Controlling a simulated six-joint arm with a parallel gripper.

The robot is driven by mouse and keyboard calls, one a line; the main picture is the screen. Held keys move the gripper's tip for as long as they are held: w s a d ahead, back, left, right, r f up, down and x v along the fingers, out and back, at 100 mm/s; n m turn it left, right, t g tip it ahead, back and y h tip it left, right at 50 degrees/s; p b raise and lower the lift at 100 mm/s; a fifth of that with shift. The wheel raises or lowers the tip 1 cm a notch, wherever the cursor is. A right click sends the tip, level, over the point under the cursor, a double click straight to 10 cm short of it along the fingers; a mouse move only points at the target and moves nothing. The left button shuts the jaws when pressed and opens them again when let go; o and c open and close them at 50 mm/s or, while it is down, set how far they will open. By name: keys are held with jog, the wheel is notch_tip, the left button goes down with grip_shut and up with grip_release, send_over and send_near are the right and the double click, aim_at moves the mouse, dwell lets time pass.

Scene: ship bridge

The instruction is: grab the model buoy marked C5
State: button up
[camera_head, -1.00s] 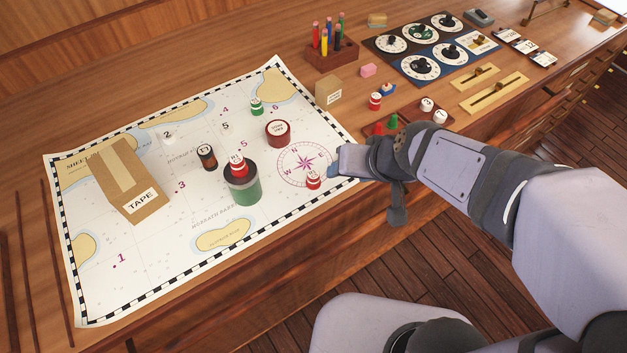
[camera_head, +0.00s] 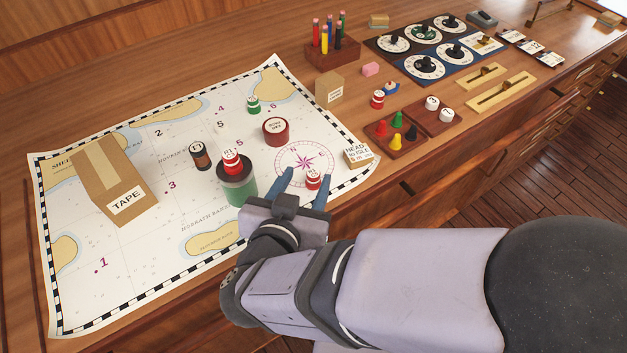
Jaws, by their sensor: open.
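No label reading C5 can be made out; the buoy lettering is too small. A red-and-white buoy (camera_head: 313,180) stands upright on the chart by the compass rose. My gripper (camera_head: 307,181) is open, its two blue fingers pointing across the chart on either side of this buoy's near side; I cannot tell whether they touch it. Another red-and-white buoy (camera_head: 231,162) stands on top of a green tin (camera_head: 242,190) with a dark top, left of my gripper. A green-and-white buoy (camera_head: 254,104) stands farther back on the chart. A red-and-white buoy (camera_head: 377,100) stands off the chart, on the desk.
A dark red round container (camera_head: 275,131) and a brown bottle (camera_head: 201,157) stand on the chart (camera_head: 135,260). A tape box (camera_head: 110,187) lies at left. A small box (camera_head: 357,153) sits at the chart's right edge. A tray of coloured pegs (camera_head: 396,138) is beyond it.

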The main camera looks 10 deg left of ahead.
aim_at(312, 179)
notch_tip(312, 179, down, 4)
jog(key=shift+w+f, duration=0.1)
jog(key=shift+w, duration=0.05)
jog(key=shift+x, duration=3.7)
jog(key=c, duration=1.1)
